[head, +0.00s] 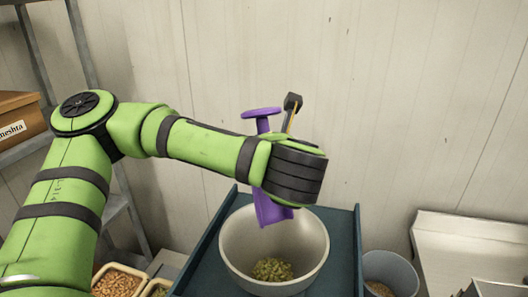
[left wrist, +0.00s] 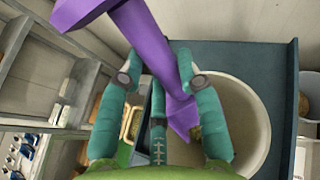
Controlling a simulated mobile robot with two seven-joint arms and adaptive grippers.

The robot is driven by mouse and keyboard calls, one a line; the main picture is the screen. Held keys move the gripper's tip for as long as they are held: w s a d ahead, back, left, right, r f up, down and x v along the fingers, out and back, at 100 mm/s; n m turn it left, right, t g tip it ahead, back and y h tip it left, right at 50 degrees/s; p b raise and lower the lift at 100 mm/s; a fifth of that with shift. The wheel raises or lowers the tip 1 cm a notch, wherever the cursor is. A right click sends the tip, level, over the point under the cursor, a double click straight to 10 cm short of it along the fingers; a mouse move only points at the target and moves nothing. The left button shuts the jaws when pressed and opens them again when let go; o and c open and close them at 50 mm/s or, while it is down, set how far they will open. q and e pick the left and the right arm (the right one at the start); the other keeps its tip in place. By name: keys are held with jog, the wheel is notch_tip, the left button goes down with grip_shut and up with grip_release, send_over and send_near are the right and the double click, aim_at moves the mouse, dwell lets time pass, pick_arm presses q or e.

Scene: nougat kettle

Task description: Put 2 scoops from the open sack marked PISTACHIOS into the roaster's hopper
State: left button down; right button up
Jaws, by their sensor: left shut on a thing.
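My left gripper (left wrist: 158,66) is shut on the purple scoop (head: 270,208). The scoop's handle (left wrist: 142,35) runs between the fingers in the left wrist view. In the head view the scoop is tilted down, with its lower end over the back left part of the pale round hopper (head: 318,245). A small heap of green pistachios (head: 272,270) lies at the bottom of the hopper. I cannot see whether anything is in the scoop. My wrist hides the fingers in the head view. No sack marking PISTACHIOS is readable. My right gripper is out of view.
The hopper stands on a dark blue frame (head: 345,232). Containers of brown nuts (head: 117,284) and greenish contents (head: 158,289) stand at the lower left, beside a metal shelf. A grey bin (head: 392,268) and a pale worktop (head: 455,240) are at the right. The wall is close behind.

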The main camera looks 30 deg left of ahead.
aim_at(264, 129)
pick_arm(q)
jog(key=shift+r, duration=0.1)
jog(key=shift+w+r+n+g+h, duration=0.1)
jog(key=shift+r+n+g+h, duration=0.3)
jog(key=shift+g+h, duration=0.4)
jog(key=r+g+h, duration=0.1)
jog(key=g+h, duration=0.2)
jog(key=shift+a+r, duration=0.1)
jog(key=shift+r, duration=0.25)
notch_tip(264, 129, up, 2)
jog(key=g+h, duration=0.4)
jog(key=h, duration=0.1)
jog(key=shift+r+n, duration=0.2)
jog(key=shift+n, duration=0.2)
jog(key=shift+f, duration=0.1)
